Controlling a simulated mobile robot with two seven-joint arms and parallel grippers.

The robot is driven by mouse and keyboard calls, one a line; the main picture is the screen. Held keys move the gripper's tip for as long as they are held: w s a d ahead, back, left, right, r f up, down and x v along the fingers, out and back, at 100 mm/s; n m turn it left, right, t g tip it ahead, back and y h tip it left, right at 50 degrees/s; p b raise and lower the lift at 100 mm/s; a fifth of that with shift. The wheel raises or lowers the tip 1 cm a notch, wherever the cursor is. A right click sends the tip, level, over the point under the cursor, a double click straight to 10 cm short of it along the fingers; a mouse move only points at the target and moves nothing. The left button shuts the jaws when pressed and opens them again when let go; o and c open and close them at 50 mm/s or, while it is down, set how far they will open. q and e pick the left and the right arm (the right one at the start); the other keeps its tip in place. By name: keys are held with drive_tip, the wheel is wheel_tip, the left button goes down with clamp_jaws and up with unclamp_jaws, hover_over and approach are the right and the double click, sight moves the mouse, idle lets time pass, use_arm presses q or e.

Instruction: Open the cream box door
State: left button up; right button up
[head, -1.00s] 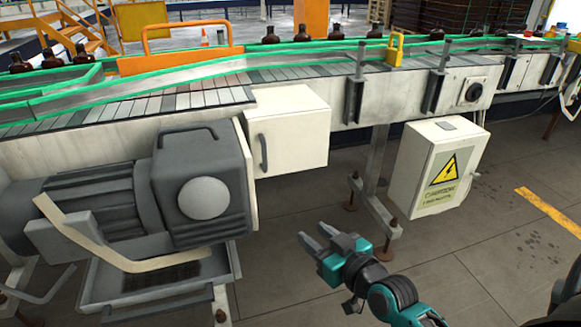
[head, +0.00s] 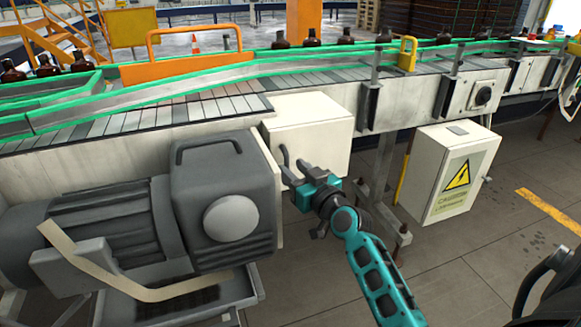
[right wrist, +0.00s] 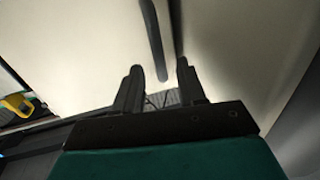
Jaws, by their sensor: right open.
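The cream box (head: 322,138) hangs on the side of the conveyor, its door shut. In the head view its dark bar handle is partly overlapped by my right gripper (head: 296,172), which is at the door front. In the right wrist view the handle (right wrist: 156,42) runs down the cream door (right wrist: 75,45) and ends between the two fingertips (right wrist: 160,68). The fingers are apart, one on each side of the handle's line. I cannot tell whether they touch it. My left gripper is not in view.
A grey motor (head: 225,195) stands close left of the box. A cream caution cabinet (head: 448,178) and a conveyor leg stand to the right. The conveyor (head: 180,108) with amber bottles runs above. Open floor (head: 470,270) lies at the lower right.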

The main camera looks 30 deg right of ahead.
drive_tip(key=shift+w, duration=1.1)
drive_tip(key=shift+c, duration=0.4)
clamp_jaws()
